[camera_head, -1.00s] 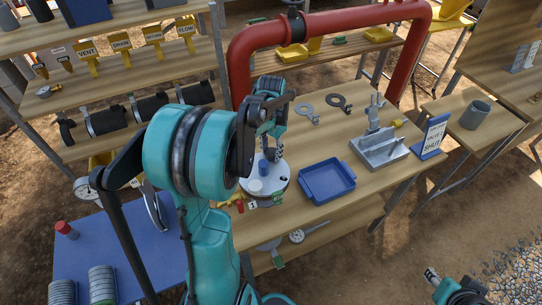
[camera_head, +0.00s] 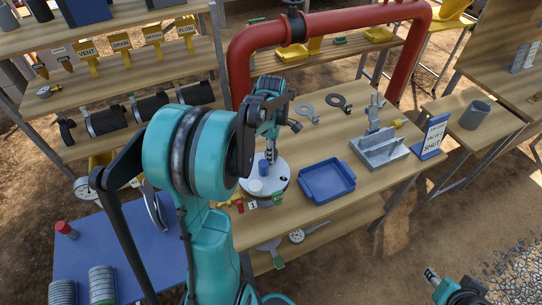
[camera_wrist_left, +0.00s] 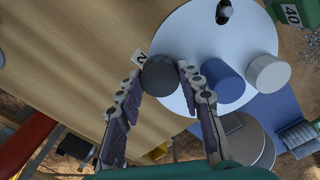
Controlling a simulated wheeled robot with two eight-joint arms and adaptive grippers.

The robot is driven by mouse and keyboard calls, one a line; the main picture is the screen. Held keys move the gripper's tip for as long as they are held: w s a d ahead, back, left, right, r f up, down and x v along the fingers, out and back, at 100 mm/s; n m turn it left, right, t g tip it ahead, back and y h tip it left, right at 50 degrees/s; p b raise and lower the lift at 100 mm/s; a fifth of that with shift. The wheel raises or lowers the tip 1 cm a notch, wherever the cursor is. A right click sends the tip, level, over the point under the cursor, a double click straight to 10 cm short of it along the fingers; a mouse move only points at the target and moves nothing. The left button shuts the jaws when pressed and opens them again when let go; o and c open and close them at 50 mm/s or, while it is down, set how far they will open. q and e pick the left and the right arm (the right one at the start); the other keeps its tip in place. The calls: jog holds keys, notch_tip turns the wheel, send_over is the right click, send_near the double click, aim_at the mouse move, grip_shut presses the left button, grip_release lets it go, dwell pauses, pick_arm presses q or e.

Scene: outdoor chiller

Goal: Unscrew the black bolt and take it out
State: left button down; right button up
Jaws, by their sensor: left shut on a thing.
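A white round plate (camera_head: 277,192) stands on the wooden bench, and it also shows in the left wrist view (camera_wrist_left: 185,42). My left gripper (camera_head: 269,157) points down over its far side. In the left wrist view the left gripper (camera_wrist_left: 160,76) is shut on the round dark head of the black bolt (camera_wrist_left: 160,74), near the plate's edge by a "2" tag. The bolt's shank is hidden, so I cannot tell whether it is in the plate. A blue cylinder (camera_wrist_left: 224,82) is beside the right finger. My right gripper (camera_head: 431,275) is low at the right, away from the bench.
A white cylinder (camera_wrist_left: 268,73) and a small black part (camera_wrist_left: 224,11) are also on the plate. A blue tray (camera_head: 327,181) lies right of it, with a grey metal fixture (camera_head: 380,149) beyond. A red pipe (camera_head: 345,20) arches behind the bench.

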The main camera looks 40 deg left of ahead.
pick_arm(q)
jog(key=n, duration=1)
jog(key=c, duration=0.9)
grip_release()
jog(key=shift+o, duration=0.3)
